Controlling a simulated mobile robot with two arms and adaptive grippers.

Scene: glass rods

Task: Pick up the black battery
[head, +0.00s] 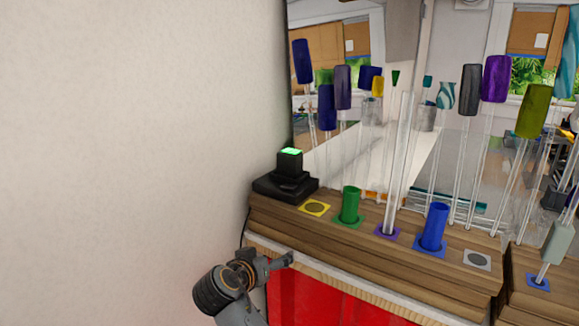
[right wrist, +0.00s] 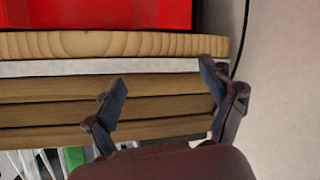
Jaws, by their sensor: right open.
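The black battery (head: 289,163) appears as an upright dark block with a glowing green top. It stands in a stepped black base (head: 285,187) at the left end of the wooden shelf, close to the wall. My right gripper (head: 287,259) is in front of and below the shelf's front edge, apart from the battery. In the right wrist view its two fingers (right wrist: 165,76) are spread with nothing between them, and the battery does not show there. My left gripper is not in view.
The wooden shelf (head: 345,240) carries a green tube (head: 350,205), a blue tube (head: 434,228) and upright glass rods (head: 400,165) right of the battery. A mirror-like panel stands behind. A plain wall (head: 130,150) bounds the left; red panels (head: 325,300) are below the shelf.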

